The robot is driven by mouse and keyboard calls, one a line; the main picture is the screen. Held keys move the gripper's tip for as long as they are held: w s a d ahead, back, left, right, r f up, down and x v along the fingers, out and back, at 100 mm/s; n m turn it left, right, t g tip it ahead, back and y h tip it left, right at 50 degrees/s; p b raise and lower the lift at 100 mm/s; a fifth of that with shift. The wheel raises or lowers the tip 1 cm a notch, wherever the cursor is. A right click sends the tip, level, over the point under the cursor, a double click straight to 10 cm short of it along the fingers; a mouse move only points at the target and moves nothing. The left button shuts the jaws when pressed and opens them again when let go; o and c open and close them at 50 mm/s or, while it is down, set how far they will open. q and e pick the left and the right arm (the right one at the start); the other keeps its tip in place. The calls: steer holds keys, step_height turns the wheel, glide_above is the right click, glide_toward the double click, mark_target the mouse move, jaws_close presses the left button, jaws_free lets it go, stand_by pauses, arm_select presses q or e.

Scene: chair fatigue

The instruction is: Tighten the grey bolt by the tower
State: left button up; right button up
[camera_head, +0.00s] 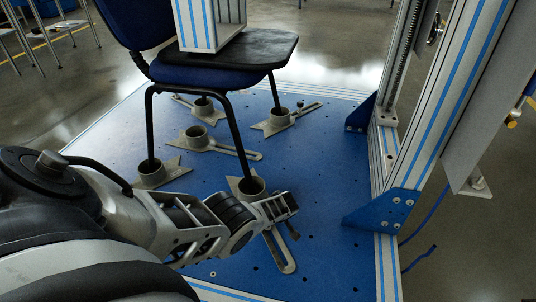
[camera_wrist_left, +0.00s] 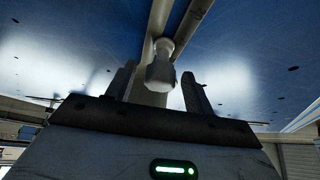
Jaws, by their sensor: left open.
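The grey bolt (camera_wrist_left: 160,68) shows in the left wrist view, on a slotted floor bracket (camera_wrist_left: 186,25). It sits between the two open fingers of my left gripper (camera_wrist_left: 161,88), with a visible gap to the right finger. In the head view my left gripper (camera_head: 287,204) is low over the front slotted bracket (camera_head: 283,256), near the chair's front leg cup. It hides much of the bolt there. The tower (camera_head: 391,130) of aluminium profile with blue corner brackets stands to the right. My right gripper is in neither view.
The blue chair (camera_head: 200,75) stands on the blue perforated plate (camera_head: 325,160), its legs in metal cups. A profile block (camera_head: 212,25) rests on the seat. Another bracket with a bolt (camera_head: 299,104) lies farther back. Bare plate lies between my gripper and the tower.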

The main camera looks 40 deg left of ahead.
arm_select(q)
steer(key=c, duration=1)
steer(key=shift+s+a+r+m+t+p, duration=0.15)
steer(key=shift+m+t+p, duration=0.15)
steer(key=shift+m+p, duration=0.3)
steer(key=shift+m, duration=0.5)
steer(key=shift+m+t+h+p, duration=0.5)
steer(key=shift+m+t, duration=0.1)
steer(key=shift+m, duration=0.3)
steer(key=shift+m+t+h+p, duration=0.3)
steer(key=shift+m+p, duration=0.1)
steer(key=shift+m, duration=0.4)
steer(key=shift+m+t+h, duration=0.3)
steer(key=shift+m+h, duration=0.2)
steer(key=shift+m, duration=0.7)
